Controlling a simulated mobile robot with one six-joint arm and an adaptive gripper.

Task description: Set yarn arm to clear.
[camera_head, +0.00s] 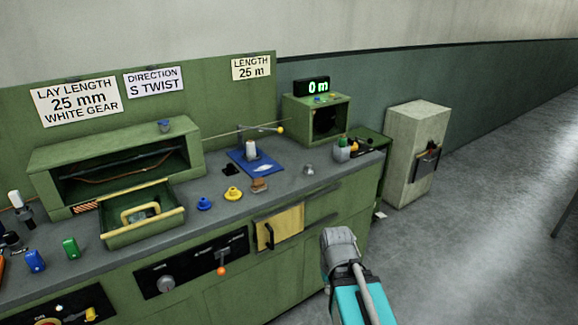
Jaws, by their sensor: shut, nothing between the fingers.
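A thin arm with a yellow ball end (280,130) reaches across above a blue plate on the bench; I take it as the yarn arm. A small pale spool-like piece (252,149) stands on the blue plate (240,163), under or close beside the arm. No label for its clear position is readable. My gripper (338,237) is shut and empty, in front of the bench at the lower right, well apart from the yarn arm. Its fingertips are hard to make out.
The green bench carries an open drawer (113,240), blue (204,204) and yellow (233,194) knobs, and small bottles (342,150). A green box has a display (312,87) reading 0 m.

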